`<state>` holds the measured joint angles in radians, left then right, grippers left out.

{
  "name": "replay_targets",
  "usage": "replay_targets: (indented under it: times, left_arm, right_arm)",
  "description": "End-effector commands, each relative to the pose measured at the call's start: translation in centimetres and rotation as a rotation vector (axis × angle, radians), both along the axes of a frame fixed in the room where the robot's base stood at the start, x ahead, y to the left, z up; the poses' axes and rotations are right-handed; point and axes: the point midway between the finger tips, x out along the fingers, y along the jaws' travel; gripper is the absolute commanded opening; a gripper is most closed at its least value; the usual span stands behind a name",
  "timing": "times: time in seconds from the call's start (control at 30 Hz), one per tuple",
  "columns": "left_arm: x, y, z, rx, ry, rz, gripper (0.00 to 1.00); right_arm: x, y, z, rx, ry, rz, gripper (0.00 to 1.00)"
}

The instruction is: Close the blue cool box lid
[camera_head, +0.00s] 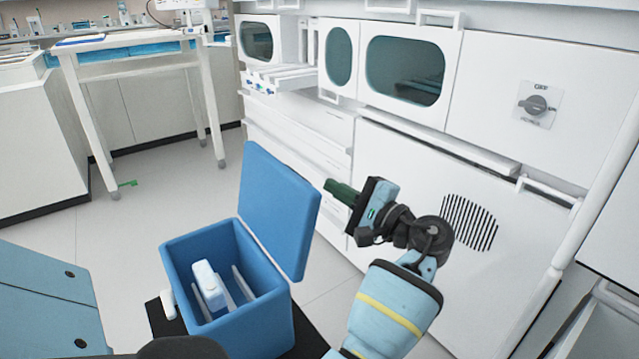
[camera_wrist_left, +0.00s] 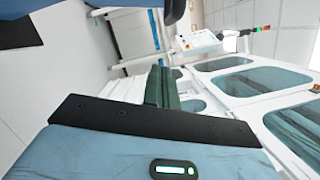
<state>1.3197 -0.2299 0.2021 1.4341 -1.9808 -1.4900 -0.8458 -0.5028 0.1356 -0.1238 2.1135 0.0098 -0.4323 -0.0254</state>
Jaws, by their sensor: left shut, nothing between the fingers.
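The blue cool box (camera_head: 262,325) stands low in front of me in the head view. Its blue lid (camera_head: 280,205) is open and stands up from the right side of the box. My left gripper (camera_head: 335,190) is just right of the lid's upper part, its green fingers pointing left towards it. The fingers are shut and empty; they also show in the left wrist view (camera_wrist_left: 165,88). Whether they touch the lid is hard to tell, but a small gap seems to show. My right gripper is not in view.
Inside the box is a white container (camera_head: 208,280) with thin pale dividers beside it. A white cabinet (camera_head: 405,165) with dark windows stands behind and right of my left arm. A white table (camera_head: 130,45) stands at the back left. The floor left of the box is mostly clear.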

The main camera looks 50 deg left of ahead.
Motion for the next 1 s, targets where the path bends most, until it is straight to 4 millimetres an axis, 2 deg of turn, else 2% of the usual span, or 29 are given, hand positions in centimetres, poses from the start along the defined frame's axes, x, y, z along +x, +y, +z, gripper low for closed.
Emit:
replay_targets:
  times: [0.03,0.2,0.43,1.0]
  left_arm:
    - [-0.2,1.0,0.1,0.002,-0.001,0.004,0.0]
    - [-2.0,1.0,1.0,0.0,-0.002,0.001,0.0]
    - [-3.4,1.1,1.6,-0.001,-0.001,0.0,0.0]
    - [-3.7,1.2,1.9,0.0,-0.004,0.0,0.0]
  right_arm:
    - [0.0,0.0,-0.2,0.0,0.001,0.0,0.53]
    - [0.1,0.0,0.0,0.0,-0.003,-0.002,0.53]
    - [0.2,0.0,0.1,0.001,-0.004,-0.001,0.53]
    - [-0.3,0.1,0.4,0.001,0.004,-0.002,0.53]
